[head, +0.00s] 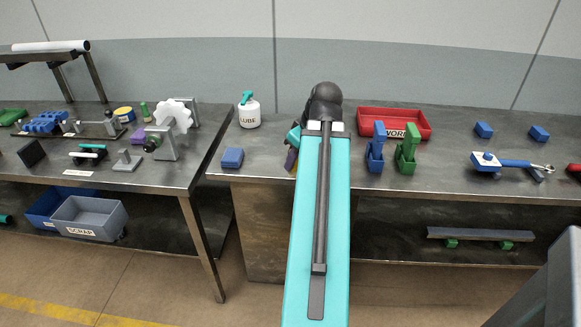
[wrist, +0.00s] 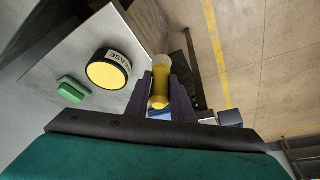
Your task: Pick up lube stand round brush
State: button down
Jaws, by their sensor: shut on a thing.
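My gripper (wrist: 161,98) has its two dark purple fingers closed on a yellow, round-ended cylindrical piece (wrist: 160,84). The piece stands out beyond the fingertips; I cannot tell for sure that it is the round brush. A white pot marked LUBE (head: 249,114) with a teal handle-like top stands left of my arm, apart from the gripper.
A yellow-topped GREASE tin (wrist: 109,70) and a green block (wrist: 71,89) lie left of the gripper. A blue block (head: 232,158) sits near the bench's front edge. A red tray (head: 394,122) and blue and green holders (head: 375,150) stand right of my arm. A gap separates the benches.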

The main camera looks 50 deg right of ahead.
jog(key=shift+s+a+b, duration=0.1)
jog(key=shift+s+b, duration=0.2)
jog(key=shift+b, duration=0.25)
jog(key=shift+s, duration=0.1)
dwell(0.3)
jog(key=w+a, duration=1.9)
jog(key=w, duration=0.3)
jog(key=w+a, duration=0.4)
jog(key=a, duration=0.8)
jog(key=w+a, duration=0.5)
jog(key=a, duration=0.7)
jog(key=shift+w+a+f+n, duration=0.15)
jog(key=shift+a+f+n, duration=0.15)
jog(key=shift+n, duration=0.1)
